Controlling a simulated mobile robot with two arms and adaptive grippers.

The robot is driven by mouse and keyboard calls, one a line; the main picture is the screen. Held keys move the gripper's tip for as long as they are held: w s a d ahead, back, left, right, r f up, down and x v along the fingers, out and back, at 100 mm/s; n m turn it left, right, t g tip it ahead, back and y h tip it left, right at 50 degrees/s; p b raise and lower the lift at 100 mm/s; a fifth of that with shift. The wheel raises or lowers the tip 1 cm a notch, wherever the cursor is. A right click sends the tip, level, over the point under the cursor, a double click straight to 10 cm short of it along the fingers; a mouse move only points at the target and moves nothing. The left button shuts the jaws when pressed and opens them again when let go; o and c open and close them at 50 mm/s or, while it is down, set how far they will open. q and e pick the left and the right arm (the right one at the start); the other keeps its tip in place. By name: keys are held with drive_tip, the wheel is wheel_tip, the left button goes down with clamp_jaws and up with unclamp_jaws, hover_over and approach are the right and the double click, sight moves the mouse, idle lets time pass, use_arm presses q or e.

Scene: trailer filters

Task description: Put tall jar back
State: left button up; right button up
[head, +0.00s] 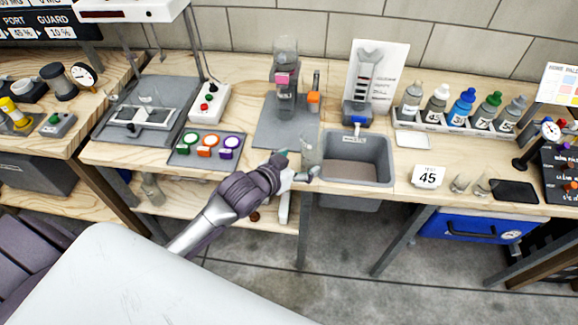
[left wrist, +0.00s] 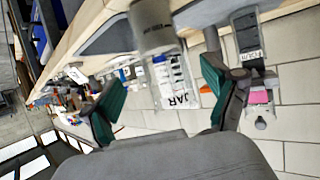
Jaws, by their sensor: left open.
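A clear tall jar (head: 308,152) stands at the bench's front edge, between the grey mat and the sink. In the left wrist view a see-through jar (left wrist: 153,28) with dark markings shows at the top, beyond the fingertips. My left gripper (head: 298,167) is open just in front of the jar, fingers spread to either side. Its green-padded fingers (left wrist: 163,92) also show in the left wrist view, with nothing gripped between them. Part of the jar is hidden by the gripper in the head view. My right gripper is in neither view.
A sink (head: 357,160) lies right of the jar. A grey mat (head: 272,138) with a clear device holding a pink block (head: 283,79) is behind. A white board (head: 390,75) stands at the wall. Several bottles (head: 461,106) stand in a rack at right.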

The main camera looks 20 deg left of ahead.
use_arm(q)
drive_tip(key=shift+v, duration=2.3)
drive_tip(key=s+a+f+g+y, duration=0.15)
drive_tip(key=s+f, duration=0.25)
drive_tip(key=f, duration=1.1)
drive_tip(key=s+f+g+y, duration=0.1)
drive_tip(key=s+f+g, duration=0.25)
drive_tip(key=f, duration=1.05)
drive_tip(key=s+f+g, duration=0.2)
drive_tip(key=s+f, duration=0.5)
drive_tip(key=s, duration=0.4)
drive_tip(key=s+a+f+g, duration=0.1)
drive_tip(key=s+f+g, duration=0.1)
drive_tip(key=s+f, duration=0.4)
drive_tip(key=s+a+f+g, duration=0.1)
drive_tip(key=s+f, duration=0.6)
drive_tip(key=s, duration=0.9)
drive_tip(key=shift+f+g+y, duration=0.3)
drive_tip(key=shift+g+y, duration=0.05)
drive_tip(key=shift+g, duration=0.45)
